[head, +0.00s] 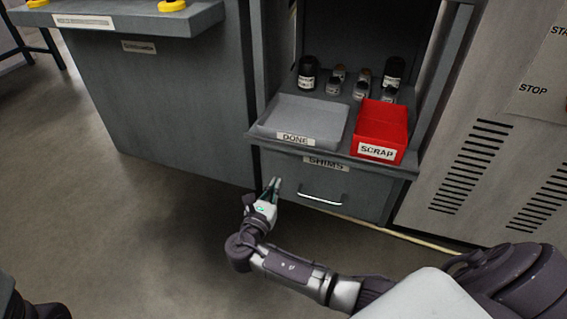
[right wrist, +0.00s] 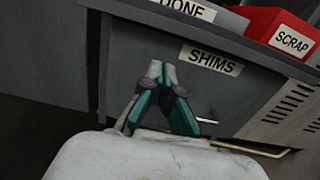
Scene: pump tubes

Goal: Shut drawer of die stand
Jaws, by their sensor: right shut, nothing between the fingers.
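The grey die stand has a drawer labelled SHIMS (head: 352,199) below its shelf, with a pale bar handle (head: 322,199). No open gap shows above the drawer front, but I cannot tell surely how far it is out. My right gripper (head: 273,184) is shut and empty, near the left side of the drawer front, left of the handle. In the right wrist view, the shut fingertips (right wrist: 161,70) point toward the drawer (right wrist: 215,92), just left of the SHIMS label; contact cannot be told. The gripper hides most of the handle there. My left gripper is not in view.
A grey DONE tray (head: 300,116) and a red SCRAP bin (head: 380,124) stand on the shelf above the drawer, with several small dark and metal pieces behind. A grey cabinet (head: 165,110) stands left, a vented panel (head: 480,165) right. The floor below left is clear.

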